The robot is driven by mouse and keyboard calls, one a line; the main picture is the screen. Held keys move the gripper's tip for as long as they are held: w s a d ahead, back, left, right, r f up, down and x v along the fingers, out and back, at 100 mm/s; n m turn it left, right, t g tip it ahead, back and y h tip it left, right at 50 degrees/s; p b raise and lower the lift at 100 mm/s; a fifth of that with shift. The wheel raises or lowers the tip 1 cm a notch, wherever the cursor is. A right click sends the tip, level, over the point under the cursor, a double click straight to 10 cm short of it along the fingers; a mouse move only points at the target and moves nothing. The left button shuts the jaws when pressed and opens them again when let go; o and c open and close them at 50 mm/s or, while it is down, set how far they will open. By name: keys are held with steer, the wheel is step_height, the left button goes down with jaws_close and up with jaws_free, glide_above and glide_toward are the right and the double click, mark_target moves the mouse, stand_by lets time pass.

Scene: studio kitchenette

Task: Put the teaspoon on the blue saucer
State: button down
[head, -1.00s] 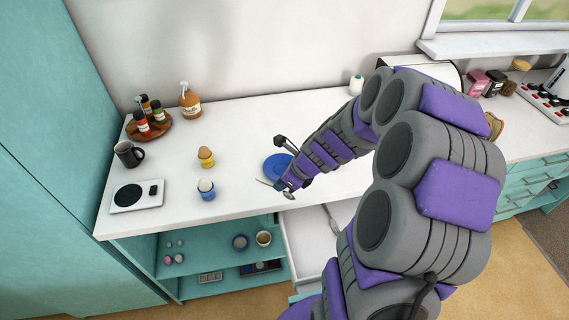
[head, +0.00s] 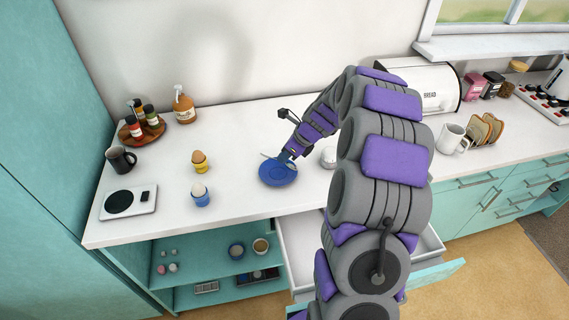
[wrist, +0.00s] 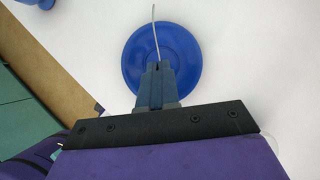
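The blue saucer (head: 279,176) lies on the white counter, and it fills the middle of the wrist view (wrist: 187,58). My gripper (head: 284,158) is above the saucer's back edge in the head view. In the wrist view my gripper's fingers (wrist: 158,68) are close together over the saucer, shut on the teaspoon (wrist: 156,35). The thin pale end of the teaspoon runs from the fingertips across the saucer and past its rim. The rest of the teaspoon is hidden by the fingers. I cannot tell whether the teaspoon touches the saucer.
An open drawer (head: 296,255) juts out below the counter, partly behind my arm. The counter behind the saucer is clear.

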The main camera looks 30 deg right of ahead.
step_height(320, 180, down, 3)
steer(key=shift+a+f+b, duration=0.1)
steer(key=shift+f+b, duration=0.05)
steer(key=shift+b, duration=0.55)
steer(key=c, duration=1.7)
jaws_free()
steer(key=o, duration=0.3)
